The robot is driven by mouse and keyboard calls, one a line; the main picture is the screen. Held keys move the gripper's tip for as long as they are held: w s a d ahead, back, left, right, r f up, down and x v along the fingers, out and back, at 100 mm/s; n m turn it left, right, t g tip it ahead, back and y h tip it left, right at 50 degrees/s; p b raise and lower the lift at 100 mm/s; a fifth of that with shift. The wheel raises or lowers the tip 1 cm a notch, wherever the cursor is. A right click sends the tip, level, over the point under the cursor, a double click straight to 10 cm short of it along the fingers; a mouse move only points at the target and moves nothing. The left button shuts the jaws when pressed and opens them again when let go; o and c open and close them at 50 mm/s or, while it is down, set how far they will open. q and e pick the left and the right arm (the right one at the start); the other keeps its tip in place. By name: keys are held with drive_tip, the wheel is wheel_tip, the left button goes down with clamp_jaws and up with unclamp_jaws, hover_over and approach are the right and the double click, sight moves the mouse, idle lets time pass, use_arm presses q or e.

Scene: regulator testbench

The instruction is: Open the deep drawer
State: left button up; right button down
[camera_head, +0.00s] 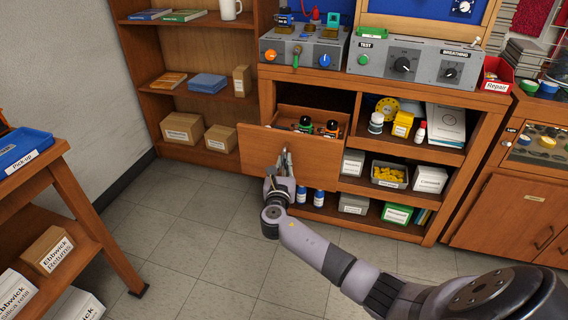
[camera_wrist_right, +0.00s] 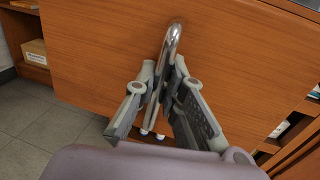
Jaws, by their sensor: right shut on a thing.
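The deep drawer (camera_head: 262,151) is a wooden drawer in the bench's left bay, and it stands pulled out. Bottles with green and orange tops show inside it. My right gripper (camera_head: 285,158) is at the drawer's front. In the right wrist view, the drawer front (camera_wrist_right: 90,45) fills the upper part, and a curved metal handle (camera_wrist_right: 173,42) rises between the fingers. My right gripper (camera_wrist_right: 162,75) is shut on this handle. My left gripper is not in view.
The bench top carries a test panel (camera_head: 412,62) with knobs. Open shelves right of the drawer hold boxes, a yellow-filled bin (camera_head: 389,176) and bottles. A table with a blue pick-up tray (camera_head: 22,148) stands at left. The tiled floor (camera_head: 185,240) before the drawer is clear.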

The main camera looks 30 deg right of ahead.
drive_tip(key=c, duration=1.6)
unclamp_jaws()
drive_tip(key=shift+c, duration=0.2)
drive_tip(key=v, duration=1.2)
